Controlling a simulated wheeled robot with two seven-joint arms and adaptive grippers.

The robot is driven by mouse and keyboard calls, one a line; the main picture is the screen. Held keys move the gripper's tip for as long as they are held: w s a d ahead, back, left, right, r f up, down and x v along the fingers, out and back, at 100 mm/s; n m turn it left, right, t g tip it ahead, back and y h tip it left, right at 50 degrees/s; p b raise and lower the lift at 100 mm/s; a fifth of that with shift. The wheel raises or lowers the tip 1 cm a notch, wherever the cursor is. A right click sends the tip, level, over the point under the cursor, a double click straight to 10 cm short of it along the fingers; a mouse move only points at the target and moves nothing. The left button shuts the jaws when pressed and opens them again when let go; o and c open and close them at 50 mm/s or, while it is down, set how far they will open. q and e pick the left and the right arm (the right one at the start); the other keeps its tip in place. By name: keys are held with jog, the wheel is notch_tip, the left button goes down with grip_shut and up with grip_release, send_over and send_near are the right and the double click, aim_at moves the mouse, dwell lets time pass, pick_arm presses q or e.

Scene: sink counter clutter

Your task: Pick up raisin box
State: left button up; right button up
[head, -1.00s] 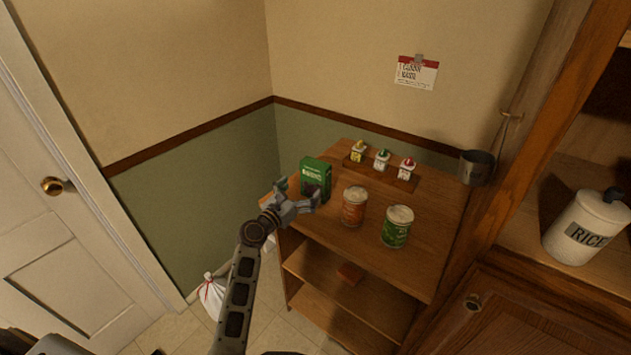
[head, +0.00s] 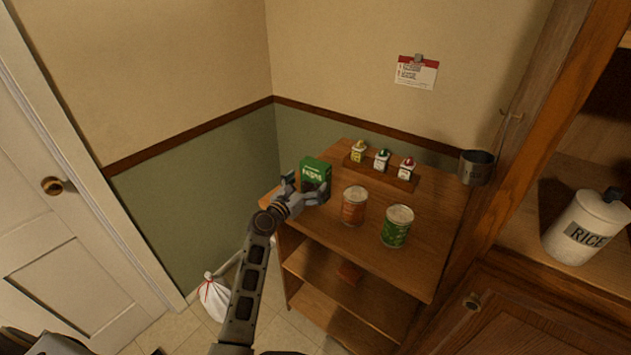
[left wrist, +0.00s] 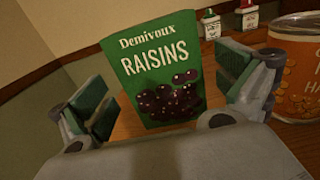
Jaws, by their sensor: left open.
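The green raisin box (head: 316,172) stands upright at the left end of the wooden shelf's top. In the left wrist view the raisin box (left wrist: 155,72) faces me, with its label and dark raisins picture showing. My left gripper (head: 306,187) is open at the front of the box. In the left wrist view the fingers of my left gripper (left wrist: 170,105) stand to the left and right of the box, with gaps on both sides. The fingers partly hide the box's lower part in the head view. My right gripper is not in view.
An orange-labelled can (head: 354,206) stands close right of the box, and a green can (head: 397,226) farther right. A small rack (head: 400,184) with three shakers stands behind. The shelf top (head: 432,240) is clear at the front right. A wall is behind.

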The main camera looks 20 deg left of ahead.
aim_at(312, 178)
pick_arm(q)
jog(key=shift+x, duration=2.5)
jog(key=shift+a, duration=0.1)
jog(key=shift+r, duration=0.1)
jog(key=c, duration=1)
